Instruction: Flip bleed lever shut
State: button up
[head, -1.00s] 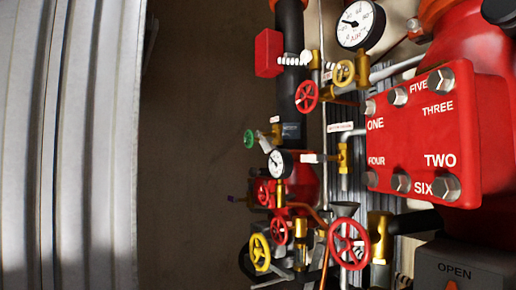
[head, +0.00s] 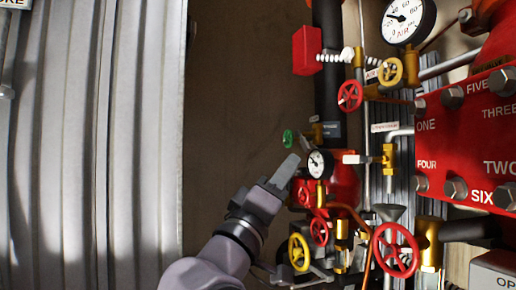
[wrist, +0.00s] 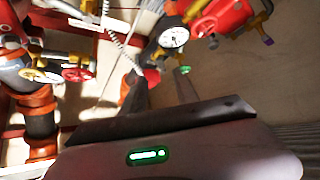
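No part in view is clearly marked as the bleed lever. A small brass valve with a purple-tipped handle (wrist: 267,40) shows at the upper right of the wrist view; in the head view my arm seems to hide it. A brass valve (head: 388,158) with a white piece sticking out left stands right of the small gauge (head: 318,163) in the head view. My gripper (head: 286,170) is just left of that gauge, pointing up toward the pipework. In the wrist view its two fingers (wrist: 160,88) are apart with nothing seen between them.
Red handwheels (head: 397,250), a yellow handwheel (head: 299,252) and a green one (head: 288,138) crowd the pipes. A large red bolted plate (head: 470,140) stands at right. Corrugated metal (head: 90,150) fills the left. Bare brown wall (head: 235,90) lies between.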

aim_at(305, 147)
jog(key=p+x, duration=0.1)
jog(key=x, duration=0.8)
jog(key=shift+w+d+r+p, duration=0.15)
jog(key=shift+p, duration=0.15)
jog(key=shift+c, duration=0.3)
grip_shut()
